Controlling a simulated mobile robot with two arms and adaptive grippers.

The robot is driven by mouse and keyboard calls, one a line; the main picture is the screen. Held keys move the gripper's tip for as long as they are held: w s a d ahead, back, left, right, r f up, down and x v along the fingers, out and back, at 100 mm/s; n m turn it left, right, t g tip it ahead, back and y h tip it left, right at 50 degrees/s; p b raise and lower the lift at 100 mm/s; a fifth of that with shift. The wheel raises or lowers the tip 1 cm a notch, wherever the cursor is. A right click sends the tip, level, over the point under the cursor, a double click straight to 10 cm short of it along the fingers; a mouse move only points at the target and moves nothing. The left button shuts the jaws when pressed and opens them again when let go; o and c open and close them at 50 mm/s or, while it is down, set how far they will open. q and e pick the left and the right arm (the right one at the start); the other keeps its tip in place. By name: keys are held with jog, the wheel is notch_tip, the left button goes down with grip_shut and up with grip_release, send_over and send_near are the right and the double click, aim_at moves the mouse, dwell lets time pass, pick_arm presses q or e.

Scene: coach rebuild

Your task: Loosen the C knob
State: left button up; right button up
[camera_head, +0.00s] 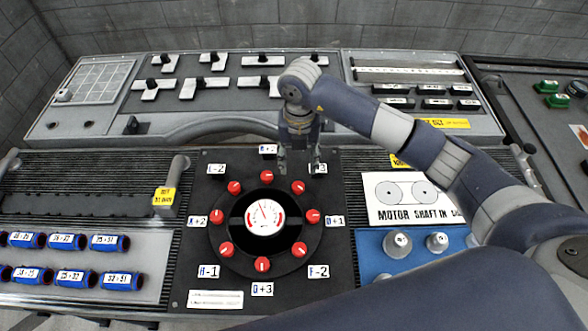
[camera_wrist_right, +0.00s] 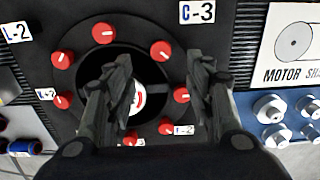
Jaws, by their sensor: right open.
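The C knob (camera_head: 298,187) is a red round knob with a white pointer mark, at the upper right of a ring of red knobs around a white gauge (camera_head: 264,217). In the right wrist view the C knob (camera_wrist_right: 162,50) shows between and beyond the fingertips, near its label C-3 (camera_wrist_right: 197,12). My right gripper (camera_head: 299,165) points down just behind the C knob in the head view. In the right wrist view the gripper (camera_wrist_right: 160,66) is open and empty, and its left finger partly covers the gauge. I cannot tell its exact height. My left gripper is out of view.
Other red knobs (camera_head: 313,216) sit close by on the same black panel (camera_head: 190,255). A lever handle (camera_head: 172,175) stands to the left. A motor shaft sign (camera_head: 400,212) and silver knobs on a blue plate (camera_head: 372,268) lie to the right, under my arm.

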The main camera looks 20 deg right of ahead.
jog(key=p, duration=0.2)
send_over(298, 186)
jog(key=f, duration=0.4)
jog(key=shift+s+f, duration=0.15)
jog(key=shift+s, duration=0.05)
notch_tip(298, 186, down, 3)
jog(key=shift+w, duration=0.15)
notch_tip(298, 186, down, 2)
jog(key=shift+w+f+p, duration=0.1)
jog(key=shift+f+p, duration=0.15)
jog(key=shift+p, duration=0.1)
jog(key=shift+f, duration=0.15)
jog(key=shift+c, duration=0.6)
jog(key=c, duration=0.4)
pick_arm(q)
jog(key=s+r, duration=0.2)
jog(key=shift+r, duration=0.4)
pick_arm(e)
jog(key=c, duration=0.6)
